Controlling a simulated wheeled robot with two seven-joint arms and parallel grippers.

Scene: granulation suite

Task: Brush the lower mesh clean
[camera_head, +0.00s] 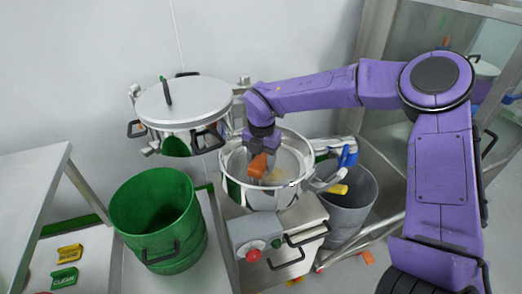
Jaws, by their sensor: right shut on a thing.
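The lower mesh (292,162) lies inside an open round steel sieve pan in the middle of the view, with a tan patch of residue on it. My right gripper (258,166) reaches down into the pan from above. It is shut on an orange brush (257,168), whose lower end is over the mesh; whether it touches cannot be told. The gripper and brush hide part of the mesh. My left gripper is not in view.
A lidded steel vessel (184,100) stands behind left. A green bin (158,212) is at front left, a grey bin (350,200) at right. A control box with a red button (253,255) is in front. Yellow and green signs (66,266) lie at lower left.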

